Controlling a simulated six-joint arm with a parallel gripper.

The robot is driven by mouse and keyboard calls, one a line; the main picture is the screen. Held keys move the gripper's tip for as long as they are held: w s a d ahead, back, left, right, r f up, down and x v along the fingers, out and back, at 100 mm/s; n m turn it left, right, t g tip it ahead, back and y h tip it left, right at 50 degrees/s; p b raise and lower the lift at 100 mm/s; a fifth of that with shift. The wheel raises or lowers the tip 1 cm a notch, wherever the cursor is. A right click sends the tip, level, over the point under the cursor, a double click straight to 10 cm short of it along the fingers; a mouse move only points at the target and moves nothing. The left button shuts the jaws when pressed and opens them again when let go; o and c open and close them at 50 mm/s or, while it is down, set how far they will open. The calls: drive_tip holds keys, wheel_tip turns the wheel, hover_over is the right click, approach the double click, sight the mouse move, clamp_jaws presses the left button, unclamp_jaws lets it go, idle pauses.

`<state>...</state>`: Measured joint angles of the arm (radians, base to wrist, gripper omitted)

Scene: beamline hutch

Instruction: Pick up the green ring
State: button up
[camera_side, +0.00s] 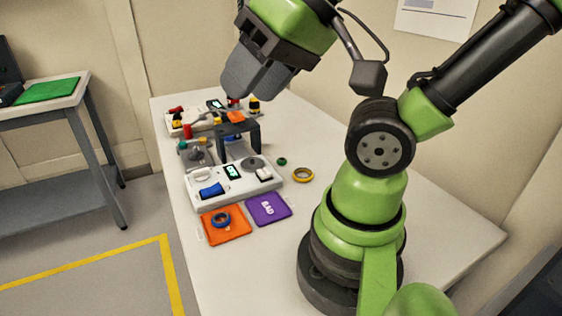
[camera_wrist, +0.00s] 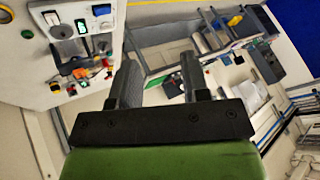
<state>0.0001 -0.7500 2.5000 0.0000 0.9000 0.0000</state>
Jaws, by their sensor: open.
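The green ring (camera_side: 282,161) is small and lies flat on the white table, beside the yellow ring (camera_side: 303,175). In the wrist view the green ring (camera_wrist: 27,34) shows small at the upper left, well away from my fingers. My gripper (camera_side: 243,88) is high above the back part of the table, behind and left of the green ring in the side view. In the wrist view my gripper (camera_wrist: 160,68) has its two dark fingers apart with nothing between them.
A white instrument panel (camera_side: 236,187) with a dark raised bracket (camera_side: 243,127) stands left of the rings. A blue ring (camera_side: 221,219) lies on an orange mat (camera_side: 236,236) beside a purple mat (camera_side: 268,208).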

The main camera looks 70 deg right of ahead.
idle(0.3)
drive_tip(key=w+d+m+g+h, duration=0.1)
drive_tip(key=w+d+h, duration=0.1)
drive_tip(key=w+d, duration=0.35)
drive_tip(key=m+g, duration=0.2)
drive_tip(key=g, duration=0.3)
hover_over(282, 159)
drive_tip(key=shift+h, duration=0.4)
drive_tip(key=f, duration=2.4)
drive_tip(key=shift+s+a+f, duration=0.2)
drive_tip(key=shift+a+f, duration=0.15)
drive_tip(key=shift+a, duration=0.05)
drive_tip(key=f, duration=0.6)
drive_tip(key=shift+w+d+f, duration=0.15)
drive_tip(key=shift+d+f, duration=0.05)
drive_tip(key=shift+d, duration=0.1)
